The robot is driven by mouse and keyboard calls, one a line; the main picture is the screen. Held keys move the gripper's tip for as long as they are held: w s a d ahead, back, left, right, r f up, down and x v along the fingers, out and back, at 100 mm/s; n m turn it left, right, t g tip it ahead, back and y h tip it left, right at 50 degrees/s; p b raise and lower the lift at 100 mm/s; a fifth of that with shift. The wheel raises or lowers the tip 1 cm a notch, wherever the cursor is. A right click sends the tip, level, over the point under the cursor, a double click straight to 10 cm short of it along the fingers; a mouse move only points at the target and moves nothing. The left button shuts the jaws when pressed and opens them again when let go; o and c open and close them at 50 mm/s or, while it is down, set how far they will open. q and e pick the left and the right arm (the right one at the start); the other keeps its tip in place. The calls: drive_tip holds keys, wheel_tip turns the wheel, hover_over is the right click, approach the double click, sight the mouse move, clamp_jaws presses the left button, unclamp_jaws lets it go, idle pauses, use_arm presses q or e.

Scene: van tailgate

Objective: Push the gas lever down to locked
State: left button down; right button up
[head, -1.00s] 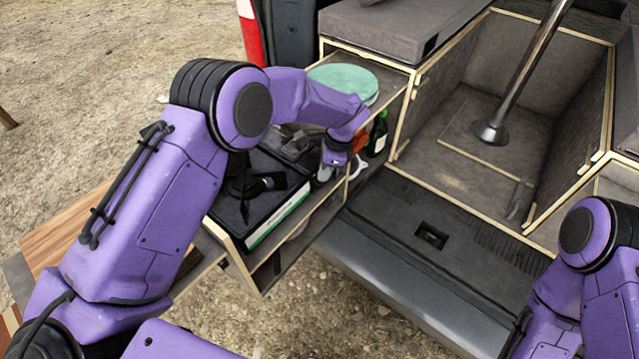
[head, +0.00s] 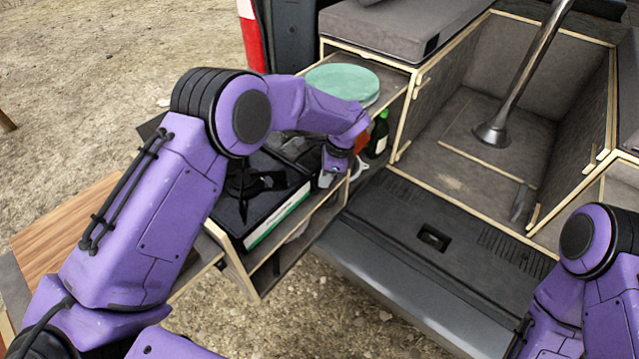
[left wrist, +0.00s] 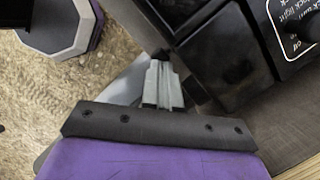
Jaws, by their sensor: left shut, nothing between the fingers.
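A black camping stove (head: 262,190) with a pale green and white strip along its side sits in the pulled-out drawer at the van's rear. It also shows in the left wrist view, where its black face (left wrist: 228,55) carries a dark knob and white print. My left gripper (head: 326,180) is at the right end of the stove, pointing down. In the left wrist view its grey fingertips (left wrist: 160,70) are shut and empty, close to the stove's corner. I cannot make out the gas lever; the fingers and wrist may cover it. My right gripper is out of frame.
A green round lid or plate (head: 343,83) lies on the cabinet top behind my left wrist. A dark green bottle (head: 378,134) stands in the shelf on the right. A wooden board (head: 62,232) extends at the left. The bumper (head: 420,260) is clear.

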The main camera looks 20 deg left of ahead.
use_arm(q)
drive_tip(key=d, duration=0.1)
drive_tip(key=d+r, duration=0.1)
drive_tip(key=shift+w+d+b, duration=0.3)
drive_tip(key=shift+w+b, duration=0.1)
drive_tip(key=s+b+v, duration=0.1)
drive_tip(key=b+v, duration=0.1)
drive_tip(key=v, duration=0.8)
drive_tip(key=shift+w+r+b, duration=0.2)
drive_tip(key=shift+w+b, duration=0.15)
drive_tip(key=shift+w, duration=0.1)
drive_tip(key=shift+d+f, duration=0.1)
drive_tip(key=shift+d, duration=0.05)
